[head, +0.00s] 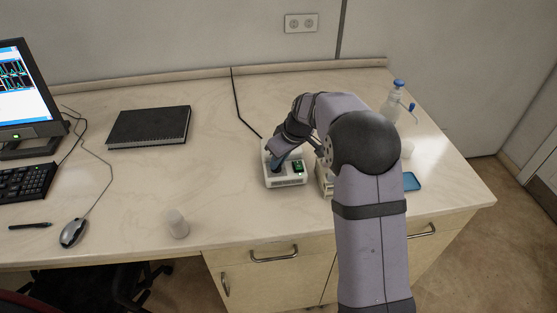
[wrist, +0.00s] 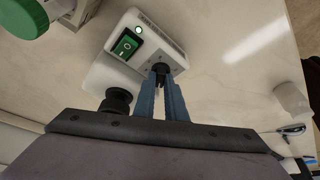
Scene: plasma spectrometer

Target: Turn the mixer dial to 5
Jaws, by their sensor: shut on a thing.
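The white mixer (head: 286,181) stands on the bench, just under my gripper in the head view. In the wrist view the mixer's front panel (wrist: 172,50) has a green rocker switch (wrist: 127,43) and a small lit green light. My gripper (wrist: 161,78) has its two blue fingers shut on the small black dial (wrist: 160,70) at the mixer's front. The fingers cover most of the dial, and its number marks cannot be read. The mixer's black round top cup (wrist: 116,99) shows beside the fingers. In the head view my gripper (head: 278,166) hides the dial.
A beige holder (head: 324,180) stands right of the mixer, partly behind my arm. A blue-capped bottle (head: 394,104) and a blue tray (head: 411,181) are farther right. A white container (head: 177,223) stands at the front left. The bench between notebook (head: 149,125) and mixer is mostly clear.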

